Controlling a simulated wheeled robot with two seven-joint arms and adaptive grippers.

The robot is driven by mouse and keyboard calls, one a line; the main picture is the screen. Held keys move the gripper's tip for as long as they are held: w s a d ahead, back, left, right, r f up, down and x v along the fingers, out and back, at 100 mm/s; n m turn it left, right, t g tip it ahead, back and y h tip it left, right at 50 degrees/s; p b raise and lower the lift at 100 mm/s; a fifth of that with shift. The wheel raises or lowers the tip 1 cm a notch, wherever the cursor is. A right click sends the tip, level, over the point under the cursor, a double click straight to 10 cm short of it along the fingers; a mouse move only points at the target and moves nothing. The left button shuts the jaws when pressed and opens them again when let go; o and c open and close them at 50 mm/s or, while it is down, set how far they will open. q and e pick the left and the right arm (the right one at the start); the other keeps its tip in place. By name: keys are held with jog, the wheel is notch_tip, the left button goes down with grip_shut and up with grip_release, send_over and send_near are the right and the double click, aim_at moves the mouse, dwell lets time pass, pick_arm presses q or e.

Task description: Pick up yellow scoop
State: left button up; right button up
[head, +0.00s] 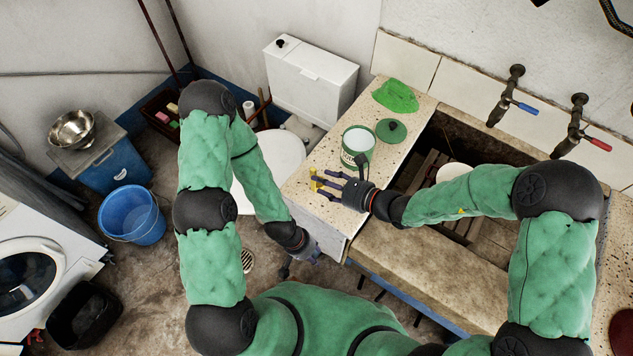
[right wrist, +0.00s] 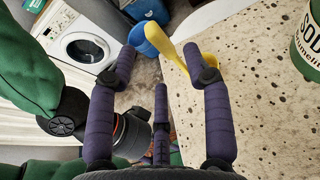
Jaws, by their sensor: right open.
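The yellow scoop (head: 316,183) lies at the left end of the speckled stone counter (head: 303,197). In the right wrist view the scoop (right wrist: 163,38) shows its handle rising between my fingers, and its bowl is partly hidden behind one finger. My right gripper (head: 328,184) is open with its purple fingers spread at the scoop; in the right wrist view the gripper (right wrist: 166,70) holds nothing. I cannot tell whether a finger touches the scoop. My left gripper (head: 308,252) hangs low beside the counter's front side, and its fingers are unclear.
A green and white soda tin (head: 357,145) stands just behind my right gripper, with its green lid (head: 391,130) and a green cloth (head: 396,96) beyond. The trough (head: 465,140) opens to the right. A toilet (head: 270,165) stands left of the counter.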

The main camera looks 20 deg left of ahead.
aim_at(315, 185)
jog(key=b+x, duration=0.1)
jog(key=x, duration=0.3)
jog(key=shift+w+f, duration=0.15)
jog(key=shift+w+a, duration=0.2)
jog(key=shift+a, duration=0.3)
grip_shut()
